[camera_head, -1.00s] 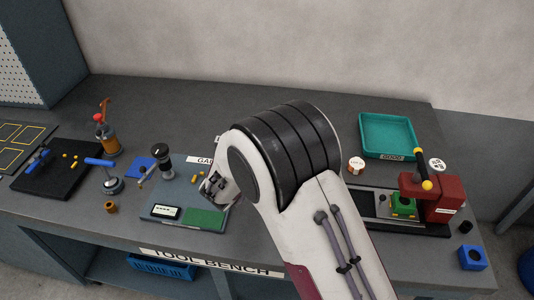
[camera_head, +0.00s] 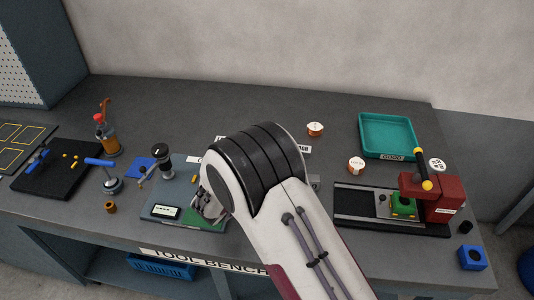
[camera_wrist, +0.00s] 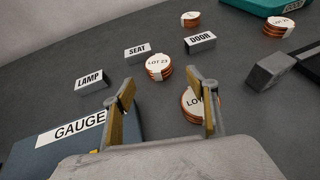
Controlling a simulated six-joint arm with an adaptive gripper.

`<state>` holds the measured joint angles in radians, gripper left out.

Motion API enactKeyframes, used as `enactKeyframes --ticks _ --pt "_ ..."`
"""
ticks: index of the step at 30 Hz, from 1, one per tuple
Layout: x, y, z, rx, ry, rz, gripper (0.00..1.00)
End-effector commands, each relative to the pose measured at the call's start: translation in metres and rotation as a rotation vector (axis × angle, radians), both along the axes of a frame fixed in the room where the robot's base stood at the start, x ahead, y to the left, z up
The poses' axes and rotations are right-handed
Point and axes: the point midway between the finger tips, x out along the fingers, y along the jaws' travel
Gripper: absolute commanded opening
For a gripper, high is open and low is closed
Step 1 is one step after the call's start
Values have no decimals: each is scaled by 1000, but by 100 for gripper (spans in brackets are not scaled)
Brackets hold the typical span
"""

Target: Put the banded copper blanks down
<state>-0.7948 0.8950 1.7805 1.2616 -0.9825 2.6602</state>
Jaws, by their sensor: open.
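Several short round copper stacks with white paper tops stand on the bench. In the wrist view, one marked LOT 23 (camera_wrist: 158,68) stands ahead of my gripper (camera_wrist: 167,100). Another LOT stack (camera_wrist: 190,108) is partly hidden behind the right finger. Two more stand farther off, one at the top middle (camera_wrist: 190,19) and one at the top right (camera_wrist: 277,28). I cannot tell which blanks are the banded ones.
Label blocks LAMP (camera_wrist: 92,81), SEAT (camera_wrist: 138,52) and DOOR (camera_wrist: 200,42) stand near the stacks. The GAUGE station (camera_head: 160,211) lies by my gripper. A green tray (camera_head: 388,118) and a red press (camera_head: 440,190) are at the right. The back middle is mostly clear.

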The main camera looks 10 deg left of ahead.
Motion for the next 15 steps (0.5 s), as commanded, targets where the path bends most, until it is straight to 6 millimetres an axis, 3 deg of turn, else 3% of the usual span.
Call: enactKeyframes --ticks 6,15 --pt "14 -4 -6 0 1 -1 58" --pt "15 -4 -6 0 1 0 58"
